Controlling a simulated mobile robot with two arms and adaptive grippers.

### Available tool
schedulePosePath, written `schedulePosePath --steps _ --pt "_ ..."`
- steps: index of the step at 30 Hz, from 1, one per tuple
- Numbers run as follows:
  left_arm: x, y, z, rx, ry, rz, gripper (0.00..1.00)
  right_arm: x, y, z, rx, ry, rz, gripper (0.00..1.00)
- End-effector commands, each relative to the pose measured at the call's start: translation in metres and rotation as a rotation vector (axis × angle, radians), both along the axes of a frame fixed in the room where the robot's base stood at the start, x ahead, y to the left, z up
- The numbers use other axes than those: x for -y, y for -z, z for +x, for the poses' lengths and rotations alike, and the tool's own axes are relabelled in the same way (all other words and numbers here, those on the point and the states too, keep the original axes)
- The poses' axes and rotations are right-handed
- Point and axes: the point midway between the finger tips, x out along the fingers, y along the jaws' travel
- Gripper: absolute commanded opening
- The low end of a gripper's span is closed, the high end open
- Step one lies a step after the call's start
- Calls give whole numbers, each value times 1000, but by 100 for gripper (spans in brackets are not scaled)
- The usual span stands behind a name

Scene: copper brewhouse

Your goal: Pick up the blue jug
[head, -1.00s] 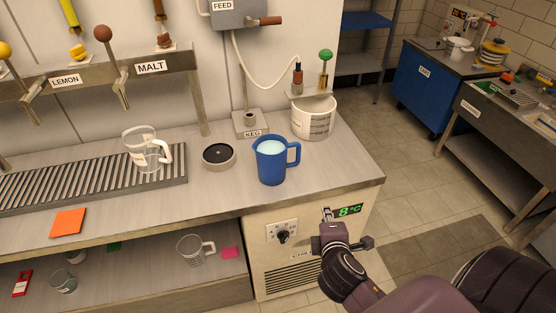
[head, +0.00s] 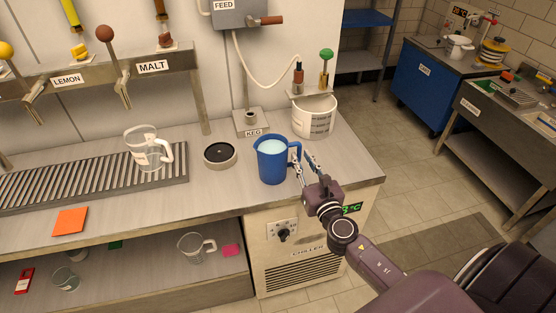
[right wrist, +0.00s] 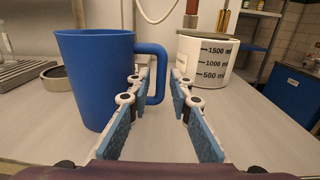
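The blue jug (head: 272,162) stands upright on the counter, with pale liquid inside and its handle (head: 295,151) toward the right. My right gripper (head: 306,167) is open at the jug's right side, with its fingers pointing at the handle. In the right wrist view the jug (right wrist: 95,80) fills the left part. Its handle (right wrist: 160,72) lies just ahead of the fingers, toward the left one. The open gripper (right wrist: 160,88) shows two spread fingers with blue pads and nothing clearly held between them. My left gripper is not in view.
A white measuring bucket (head: 312,121) stands behind the jug to the right. A round black-topped puck (head: 220,155) lies to the left, and a clear jug (head: 148,150) stands on the drip tray (head: 90,185). The counter's front right corner is clear.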

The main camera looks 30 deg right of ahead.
Motion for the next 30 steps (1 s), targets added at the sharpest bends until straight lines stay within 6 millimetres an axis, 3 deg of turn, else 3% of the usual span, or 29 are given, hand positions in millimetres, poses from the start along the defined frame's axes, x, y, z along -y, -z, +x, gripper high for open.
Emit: schedulePosePath --steps 4,9,16,21,30 --pt "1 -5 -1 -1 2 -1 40 7 -3 23 3 2 3 20" --pt "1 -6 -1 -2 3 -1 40 9 -1 34 1 1 3 20" --pt "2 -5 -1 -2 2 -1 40 9 -1 35 1 1 3 18" --pt "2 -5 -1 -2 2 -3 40 9 -1 35 1 2 4 0" --pt "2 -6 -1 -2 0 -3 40 9 -4 35 7 2 5 0"
